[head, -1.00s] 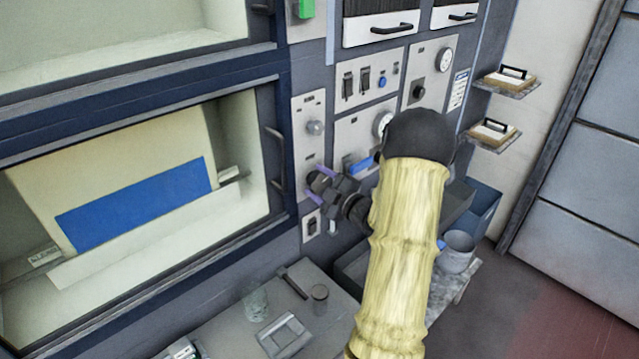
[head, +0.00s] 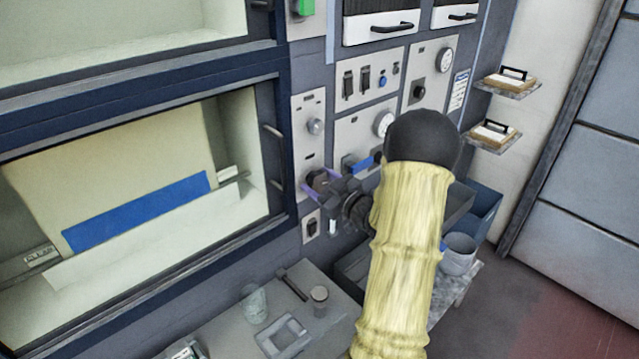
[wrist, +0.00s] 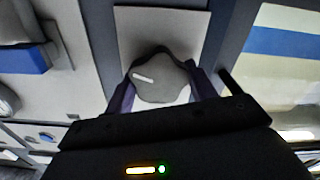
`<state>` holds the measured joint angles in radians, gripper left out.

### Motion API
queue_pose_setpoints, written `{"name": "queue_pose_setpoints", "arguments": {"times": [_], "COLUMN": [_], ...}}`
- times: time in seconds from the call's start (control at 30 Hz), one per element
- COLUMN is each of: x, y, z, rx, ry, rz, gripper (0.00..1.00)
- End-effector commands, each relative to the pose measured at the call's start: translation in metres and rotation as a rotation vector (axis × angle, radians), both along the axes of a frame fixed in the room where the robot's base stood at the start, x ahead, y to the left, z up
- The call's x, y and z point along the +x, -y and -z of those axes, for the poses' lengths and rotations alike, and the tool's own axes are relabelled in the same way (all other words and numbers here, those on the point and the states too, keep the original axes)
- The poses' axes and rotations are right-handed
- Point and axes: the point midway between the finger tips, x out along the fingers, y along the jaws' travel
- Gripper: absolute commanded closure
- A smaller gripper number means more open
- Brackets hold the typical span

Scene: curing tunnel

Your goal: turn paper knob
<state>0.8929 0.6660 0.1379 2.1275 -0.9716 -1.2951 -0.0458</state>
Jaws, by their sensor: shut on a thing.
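The paper knob (wrist: 165,88), a grey lobed dial with a white pointer mark, sits on a light plate in the wrist view. The mark slants at its upper left. The purple fingers of my gripper (wrist: 158,90) are on either side of the knob and shut on it. In the head view my gripper (head: 318,183) is at the lower part of the narrow panel beside the window, and it mostly hides the knob. Behind the window (head: 276,160), a cream sheet (head: 110,175) shows above a blue band (head: 135,213).
Another round knob (head: 315,126) is just above my gripper. A gauge panel (head: 365,130) with a blue handle is to the right, partly behind my arm. Below are a bench (head: 235,325) with a glass and small items, and a grey bucket (head: 459,252).

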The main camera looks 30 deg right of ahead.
Motion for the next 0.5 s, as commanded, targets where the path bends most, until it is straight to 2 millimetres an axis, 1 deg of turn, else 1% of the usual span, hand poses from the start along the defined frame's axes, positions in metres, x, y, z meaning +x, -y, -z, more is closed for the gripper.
{"name": "queue_pose_setpoints", "arguments": {"times": [0.2, 0.5], "x": [0.0002, 0.0001], "y": [-0.0001, 0.0012], "z": [-0.0013, -0.0011], "rx": [0.201, 0.421], "ry": [-0.028, -0.059], "rz": [-0.002, -0.001], "gripper": [0.67, 0.67]}}
